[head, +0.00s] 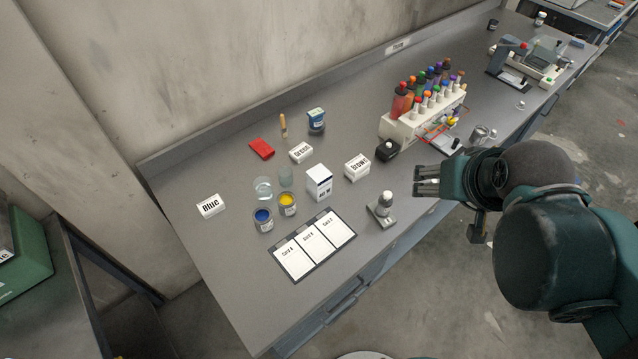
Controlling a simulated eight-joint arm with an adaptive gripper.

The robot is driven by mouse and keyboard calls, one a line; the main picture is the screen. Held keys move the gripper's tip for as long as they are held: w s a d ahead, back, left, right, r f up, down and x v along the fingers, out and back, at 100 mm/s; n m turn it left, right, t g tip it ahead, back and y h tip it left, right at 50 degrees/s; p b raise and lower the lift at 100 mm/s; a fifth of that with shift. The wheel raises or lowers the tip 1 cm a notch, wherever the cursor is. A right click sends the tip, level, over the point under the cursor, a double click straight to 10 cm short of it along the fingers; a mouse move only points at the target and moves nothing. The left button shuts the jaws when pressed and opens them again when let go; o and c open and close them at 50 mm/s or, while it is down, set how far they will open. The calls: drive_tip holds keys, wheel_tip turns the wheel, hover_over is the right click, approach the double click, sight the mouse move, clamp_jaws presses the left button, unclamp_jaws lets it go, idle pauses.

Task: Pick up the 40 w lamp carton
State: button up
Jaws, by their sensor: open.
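A white upright carton (318,184) stands on the grey bench in the head view, with small dark print low on its front that looks like "40 W". It stands behind the card tray and right of the paint tins. My gripper (418,181) is at the right, its fingers pointing left toward the carton. It is open and empty, well apart from the carton, beyond the small grey stand. Nothing hides the carton's front and top.
Near the carton are a yellow paint tin (287,204), a blue paint tin (263,220), a glass beaker (286,177), a Brown block (357,167) and a small grey stand (383,212). The card tray (325,253) lies in front. A tube rack (402,125) stands behind. The bench's left front is clear.

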drive_tip(key=w, duration=0.1)
drive_tip(key=m+g+p, duration=0.1)
drive_tip(key=m+g, duration=0.6)
drive_tip(key=m, duration=0.2)
approach(318, 172)
drive_tip(key=f, duration=0.7)
drive_tip(key=shift+d+f, duration=0.25)
drive_tip(key=shift+d, duration=0.05)
drive_tip(key=shift+a+f, duration=0.25)
drive_tip(key=shift+f, duration=0.15)
drive_tip(key=shift+s+f, duration=0.1)
drive_tip(key=shift+f, duration=1.2)
drive_tip(key=shift+f, duration=0.15)
drive_tip(key=shift+s+d+f, duration=0.1)
drive_tip(key=shift+f, duration=2.35)
